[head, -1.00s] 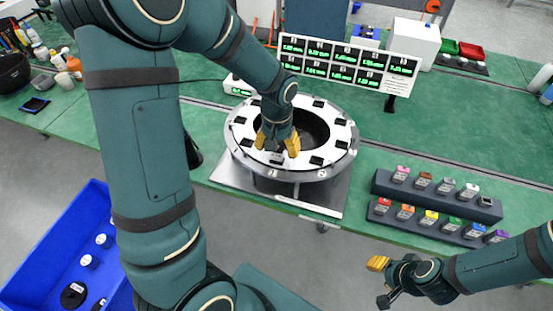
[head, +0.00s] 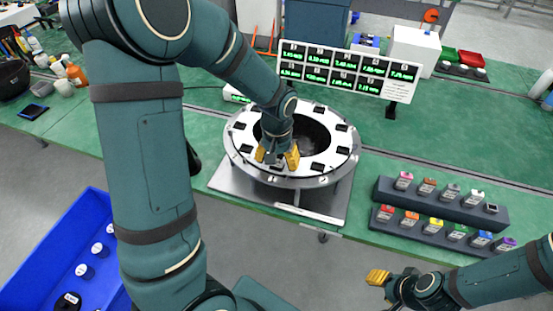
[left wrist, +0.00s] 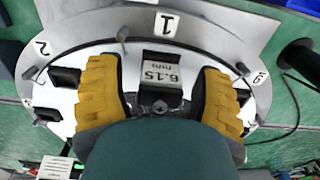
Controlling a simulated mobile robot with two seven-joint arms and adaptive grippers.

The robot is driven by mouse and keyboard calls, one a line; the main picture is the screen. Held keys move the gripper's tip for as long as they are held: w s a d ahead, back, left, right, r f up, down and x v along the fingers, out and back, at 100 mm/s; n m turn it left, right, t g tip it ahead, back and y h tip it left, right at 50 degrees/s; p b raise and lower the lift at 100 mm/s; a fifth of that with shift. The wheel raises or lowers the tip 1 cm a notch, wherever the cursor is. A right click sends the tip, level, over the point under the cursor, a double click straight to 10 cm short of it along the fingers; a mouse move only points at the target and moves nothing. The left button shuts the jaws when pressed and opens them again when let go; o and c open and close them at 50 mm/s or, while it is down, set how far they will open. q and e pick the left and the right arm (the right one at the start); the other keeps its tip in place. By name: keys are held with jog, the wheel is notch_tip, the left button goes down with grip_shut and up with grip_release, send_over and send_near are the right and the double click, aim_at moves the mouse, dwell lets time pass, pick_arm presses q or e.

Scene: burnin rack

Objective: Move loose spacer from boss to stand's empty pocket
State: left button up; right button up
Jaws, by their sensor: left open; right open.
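The ring fixture (head: 338,150) has a white top with dark bosses around a round opening. My left gripper (head: 277,158) is over its front edge, pointing down. In the left wrist view, a dark spacer (left wrist: 161,72) with a white "6.15 mm" label sits near the number 1 plate, between the two yellow fingers (left wrist: 158,95). The fingers are open, with gaps on both sides of it. The two-tier dark stand (head: 390,190) at right holds coloured spacers. Its upper right pocket (head: 491,208) has no coloured cap and looks empty. My right gripper (head: 378,278) is open, in front of the bench.
A display board (head: 345,68) with green readouts stands behind the ring. A blue bin (head: 45,245) with several parts is at lower left. Bottles and small items crowd the bench's left end. The green bench (head: 450,130) is clear between ring and stand.

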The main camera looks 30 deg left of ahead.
dwell(0.4)
pick_arm(q)
grip_shut()
jog(key=shift+r, duration=0.15)
jog(key=shift+r+p, duration=2.3)
jog(key=shift+r, duration=0.6)
